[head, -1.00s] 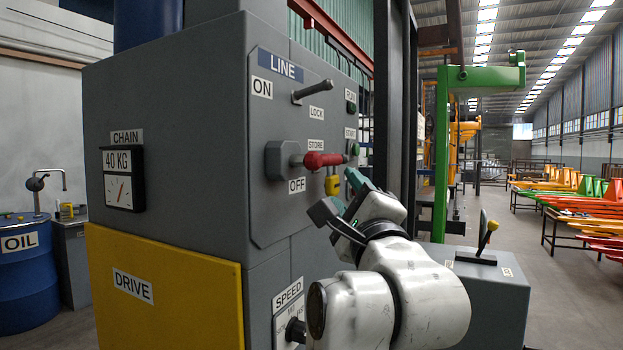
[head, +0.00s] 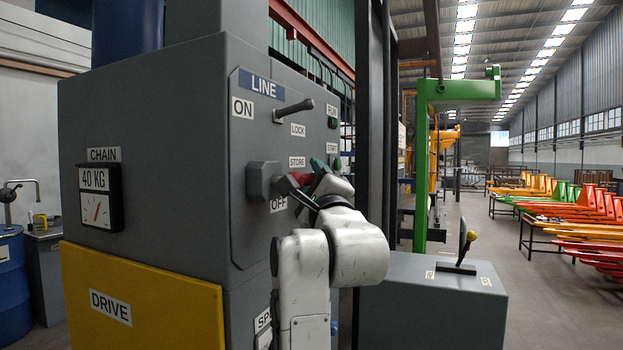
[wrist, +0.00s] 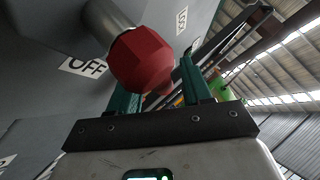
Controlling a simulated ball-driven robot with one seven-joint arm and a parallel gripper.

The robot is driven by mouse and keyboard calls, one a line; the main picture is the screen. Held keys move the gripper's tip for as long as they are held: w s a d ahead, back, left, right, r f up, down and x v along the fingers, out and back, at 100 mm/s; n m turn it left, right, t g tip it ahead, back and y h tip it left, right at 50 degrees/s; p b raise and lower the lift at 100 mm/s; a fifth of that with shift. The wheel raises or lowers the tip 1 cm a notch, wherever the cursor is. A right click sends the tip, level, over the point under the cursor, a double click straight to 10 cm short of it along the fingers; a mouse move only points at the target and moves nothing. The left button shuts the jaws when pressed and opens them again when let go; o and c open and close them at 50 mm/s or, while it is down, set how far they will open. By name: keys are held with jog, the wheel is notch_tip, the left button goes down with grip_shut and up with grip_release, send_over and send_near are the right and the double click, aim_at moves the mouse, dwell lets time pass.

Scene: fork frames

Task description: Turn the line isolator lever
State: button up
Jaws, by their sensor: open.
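The line isolator lever has a red grip (head: 290,182) on a grey mount (head: 263,181), next to the OFF label on the LINE panel (head: 250,235). It lies about level, pointing right. In the wrist view its faceted red end (wrist: 140,60) is large, with the grey shaft behind it. My gripper (head: 319,172) is at the lever's outer end. Its teal fingers (wrist: 155,88) are open, one on each side of the red grip; I cannot tell whether they touch it. My wrist and fingers hide part of the grip in the head view.
A grey rod with a dark tip (head: 293,111) sticks out above, near ON and LOCK. A grey console (head: 430,305) with a yellow-knobbed lever (head: 467,248) stands to the right. The aisle beyond is clear.

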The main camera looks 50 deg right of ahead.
grip_shut()
dwell(0.4)
